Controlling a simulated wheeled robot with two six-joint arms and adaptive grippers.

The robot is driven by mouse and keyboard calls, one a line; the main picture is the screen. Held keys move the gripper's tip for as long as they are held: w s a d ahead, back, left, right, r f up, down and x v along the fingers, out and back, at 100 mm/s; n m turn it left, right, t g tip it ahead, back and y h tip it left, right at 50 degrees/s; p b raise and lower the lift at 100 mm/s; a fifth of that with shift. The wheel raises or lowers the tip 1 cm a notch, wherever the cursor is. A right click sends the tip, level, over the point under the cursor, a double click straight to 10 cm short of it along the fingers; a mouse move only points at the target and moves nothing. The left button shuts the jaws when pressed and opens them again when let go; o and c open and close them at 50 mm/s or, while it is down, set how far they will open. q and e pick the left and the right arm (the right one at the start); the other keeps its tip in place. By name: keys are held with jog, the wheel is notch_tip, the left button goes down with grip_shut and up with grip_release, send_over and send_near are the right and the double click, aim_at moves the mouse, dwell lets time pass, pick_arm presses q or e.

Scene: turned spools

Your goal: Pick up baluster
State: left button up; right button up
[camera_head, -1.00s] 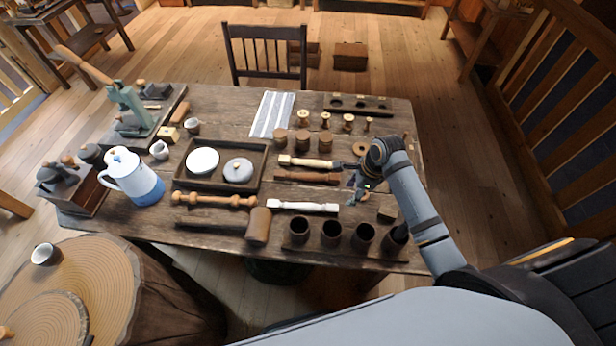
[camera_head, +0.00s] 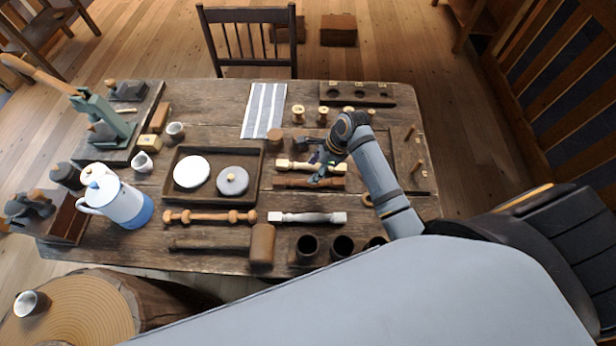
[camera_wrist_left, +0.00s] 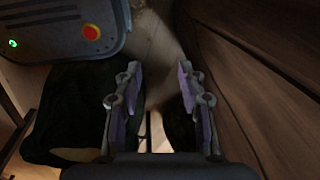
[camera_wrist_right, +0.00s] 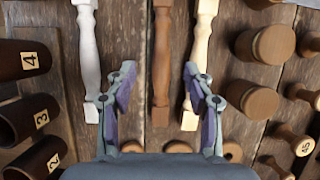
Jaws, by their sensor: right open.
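A dark brown baluster (camera_head: 290,183) lies on the table between a cream baluster (camera_head: 290,164) and a white baluster (camera_head: 300,217). A tan beaded baluster (camera_head: 205,216) lies further left. My right gripper (camera_head: 321,170) is above the right part of the cream and brown balusters. In the right wrist view, my right gripper (camera_wrist_right: 157,82) is open and empty. The brown baluster (camera_wrist_right: 161,65) runs between its fingers, the white one (camera_wrist_right: 88,55) and cream one (camera_wrist_right: 203,45) near either fingertip. My left gripper (camera_wrist_left: 159,75) is open and empty, away from the table.
A mallet (camera_head: 262,245) and dark cups (camera_head: 307,246) line the table's near edge. A tray (camera_head: 216,201) with two round lids is left of the balusters. Spools (camera_head: 298,113) and a striped cloth (camera_head: 264,112) lie behind. A blue-white pot (camera_head: 122,203) stands at left.

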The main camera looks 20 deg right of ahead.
aim_at(301, 181)
jog(key=x, duration=0.3)
jog(key=shift+a+f, duration=0.2)
jog(key=shift+f, duration=0.1)
jog(key=shift+w+f, duration=0.15)
jog(key=shift+f, duration=0.05)
jog(key=shift+w+a+f, duration=0.15)
jog(key=shift+a+f, duration=0.25)
jog(key=shift+f, duration=0.15)
jog(key=x, duration=0.3)
jog(key=shift+w+a+f, duration=0.2)
jog(key=shift+a+f, duration=0.05)
jog(key=shift+f, duration=0.1)
jog(key=shift+c, duration=0.3)
pick_arm(q)
jog(key=shift+s+r, duration=0.2)
jog(key=shift+s, duration=0.3)
pick_arm(e)
grip_shut()
